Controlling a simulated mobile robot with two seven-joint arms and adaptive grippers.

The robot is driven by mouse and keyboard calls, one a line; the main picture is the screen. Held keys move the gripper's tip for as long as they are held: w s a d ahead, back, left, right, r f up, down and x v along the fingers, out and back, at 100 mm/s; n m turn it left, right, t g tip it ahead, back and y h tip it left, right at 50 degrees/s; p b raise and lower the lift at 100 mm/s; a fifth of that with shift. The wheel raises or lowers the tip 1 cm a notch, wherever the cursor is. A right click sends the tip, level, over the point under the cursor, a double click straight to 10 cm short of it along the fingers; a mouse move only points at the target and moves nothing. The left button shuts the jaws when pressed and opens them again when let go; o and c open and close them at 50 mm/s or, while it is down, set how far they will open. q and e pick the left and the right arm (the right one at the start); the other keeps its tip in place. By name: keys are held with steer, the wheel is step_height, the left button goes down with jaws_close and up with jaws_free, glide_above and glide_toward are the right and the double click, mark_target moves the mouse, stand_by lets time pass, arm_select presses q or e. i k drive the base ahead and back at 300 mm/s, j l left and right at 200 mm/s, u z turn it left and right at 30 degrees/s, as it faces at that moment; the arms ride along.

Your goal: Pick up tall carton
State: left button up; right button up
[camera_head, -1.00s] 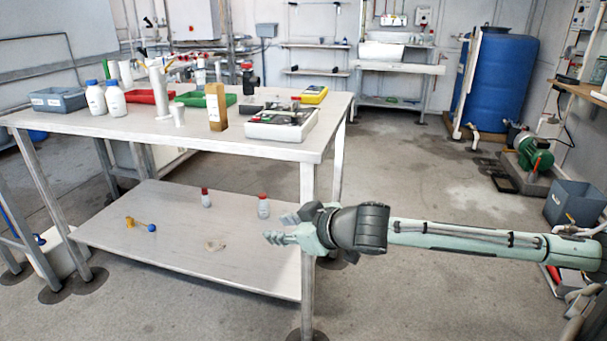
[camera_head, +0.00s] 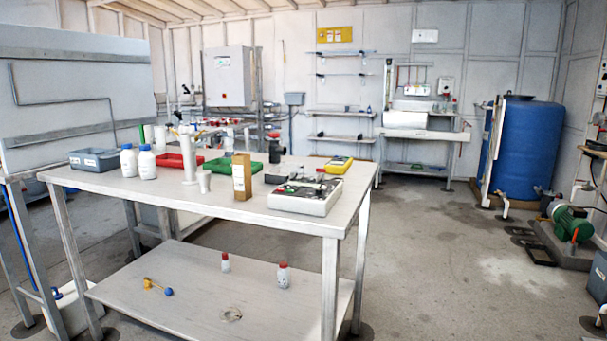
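The tall carton (camera_head: 242,177) is a narrow brown box with a pale label. It stands upright on the top of the white table (camera_head: 110,183), near the front edge and right of the middle. Neither of my grippers shows in the head view, and nothing is touching the carton.
White bottles (camera_head: 147,162), a grey bin (camera_head: 93,161) and red and green trays share the tabletop. Open floor (camera_head: 430,260) lies right of the table.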

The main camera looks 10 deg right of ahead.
mark_target(241, 162)
steer(key=i+j+z, duration=0.3)
steer(key=z, duration=0.15)
steer(key=i+j+z, duration=0.2)
steer(key=j+z, duration=0.25)
